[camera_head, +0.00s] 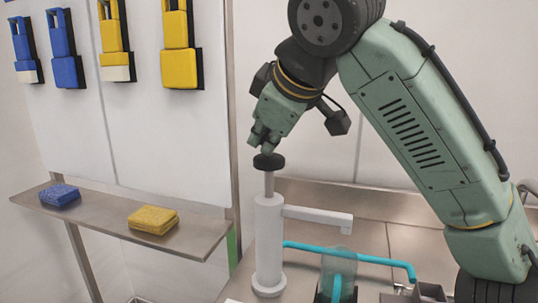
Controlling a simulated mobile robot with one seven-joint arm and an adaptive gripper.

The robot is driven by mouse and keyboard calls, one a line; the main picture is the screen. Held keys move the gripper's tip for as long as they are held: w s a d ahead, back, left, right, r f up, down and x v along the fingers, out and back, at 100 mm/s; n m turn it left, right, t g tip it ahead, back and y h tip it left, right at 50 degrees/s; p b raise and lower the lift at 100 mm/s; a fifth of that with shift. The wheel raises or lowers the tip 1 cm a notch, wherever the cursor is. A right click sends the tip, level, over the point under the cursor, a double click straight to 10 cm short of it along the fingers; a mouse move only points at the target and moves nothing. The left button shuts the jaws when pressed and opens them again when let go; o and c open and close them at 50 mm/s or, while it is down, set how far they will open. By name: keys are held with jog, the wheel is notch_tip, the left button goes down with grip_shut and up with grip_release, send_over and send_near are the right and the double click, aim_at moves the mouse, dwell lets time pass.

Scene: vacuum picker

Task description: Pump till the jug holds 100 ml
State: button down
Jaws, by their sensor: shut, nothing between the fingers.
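A white pump (268,238) stands upright on the metal counter, with a spout reaching right and a black round knob (268,161) on its raised rod. My gripper (265,148) is shut and empty, its fingertips just above or touching the knob; I cannot tell which. A clear jug (338,268) stands below the end of the spout at the bottom of the view. Its lower part is cut off by the frame edge. Something cyan shows in or through the jug, and I cannot read a level.
A cyan tube (385,261) runs across behind the jug. A shelf (95,220) at left holds a blue sponge (60,195) and a yellow sponge (153,220). Blue and yellow items hang on the wall panel above. My arm fills the right side.

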aim_at(265, 157)
jog(key=shift+f+b, duration=1.1)
jog(key=shift+f, duration=0.65)
dwell(1.0)
jog(key=shift+r, duration=0.1)
jog(key=shift+r+p, duration=2.4)
jog(key=shift+r, duration=0.1)
notch_tip(265, 157, up, 5)
jog(key=p, duration=0.4)
